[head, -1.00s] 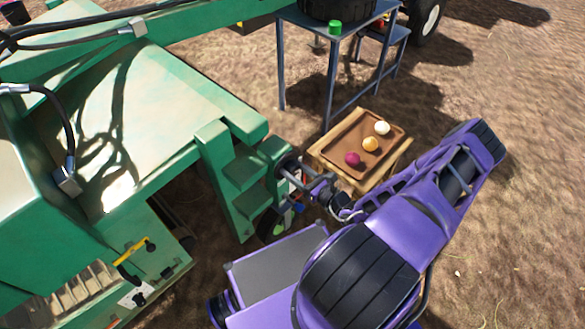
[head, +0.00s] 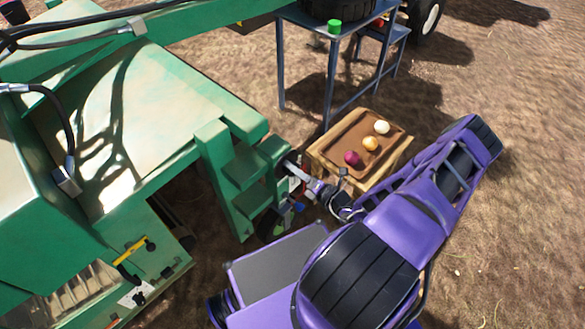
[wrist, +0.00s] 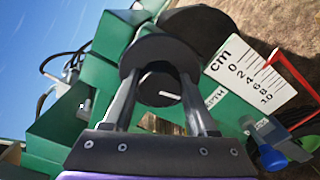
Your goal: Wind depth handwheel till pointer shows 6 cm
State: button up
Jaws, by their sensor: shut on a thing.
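The depth handwheel (wrist: 158,50) is a dark round wheel at the upper middle of the wrist view. My gripper (wrist: 160,82) is shut on it, one finger on each side. The white depth scale (wrist: 250,78), marked cm with numbers 0 to 10, is tilted to the right of the wheel. A red pointer (wrist: 292,74) lies slantwise along the scale's right side; I cannot tell which number it marks.
The green machine (head: 130,120) fills the left side. A wooden crate (head: 345,180) with a brown tray holding several onions stands close behind my gripper. A blue-grey table (head: 325,25) with a green can is farther back. Bare soil is free at right.

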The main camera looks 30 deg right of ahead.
jog(key=m, duration=0.5)
jog(key=shift+f+m, duration=0.1)
jog(key=shift+m, duration=0.3)
dwell(0.4)
jog(key=o, duration=1.4)
jog(key=shift+c, duration=0.2)
jog(key=v, duration=1.7)
jog(key=shift+s, duration=0.2)
jog(key=shift+d, duration=0.1)
